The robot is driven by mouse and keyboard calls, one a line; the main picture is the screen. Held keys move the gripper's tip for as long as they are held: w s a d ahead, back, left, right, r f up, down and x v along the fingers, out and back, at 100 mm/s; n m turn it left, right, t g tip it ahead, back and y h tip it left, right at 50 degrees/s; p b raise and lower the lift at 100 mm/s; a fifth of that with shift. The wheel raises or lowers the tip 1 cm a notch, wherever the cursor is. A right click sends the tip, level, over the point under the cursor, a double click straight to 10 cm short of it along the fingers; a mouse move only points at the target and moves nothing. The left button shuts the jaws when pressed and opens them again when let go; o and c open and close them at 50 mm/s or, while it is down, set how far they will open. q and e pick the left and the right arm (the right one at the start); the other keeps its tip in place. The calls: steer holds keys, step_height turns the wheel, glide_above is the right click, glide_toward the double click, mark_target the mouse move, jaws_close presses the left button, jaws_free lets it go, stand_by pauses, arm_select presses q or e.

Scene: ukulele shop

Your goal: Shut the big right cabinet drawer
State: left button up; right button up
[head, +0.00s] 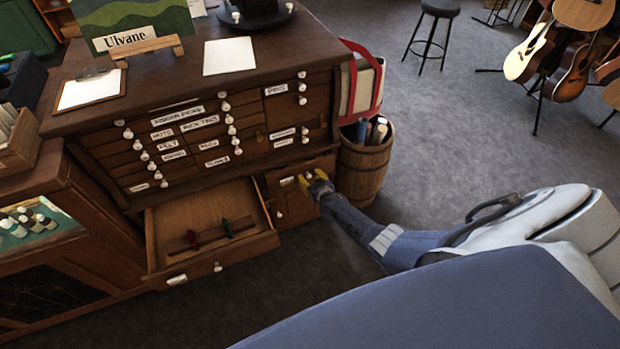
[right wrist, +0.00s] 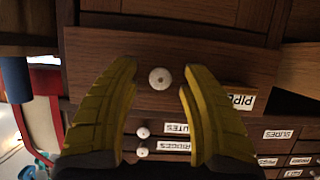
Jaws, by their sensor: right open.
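The cabinet's big lower right drawer (head: 292,206) has a wooden front with a white knob and a label. How far it stands out is hard to tell in the head view, as my gripper covers part of it. My right gripper (head: 318,183), with yellow fingers, is at this front. In the right wrist view, the open fingers (right wrist: 160,100) stand on either side of the white knob (right wrist: 160,78), with clear gaps and nothing held. My left gripper is not in view.
The big lower left drawer (head: 163,250) stands open, with red and green items inside. A wooden barrel (head: 362,170) and a red-handled tote bag (head: 366,80) stand close at the cabinet's right. A glass display case (head: 70,235) is at left.

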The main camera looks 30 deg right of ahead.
jaws_close()
stand_by(0.4)
stand_by(0.4)
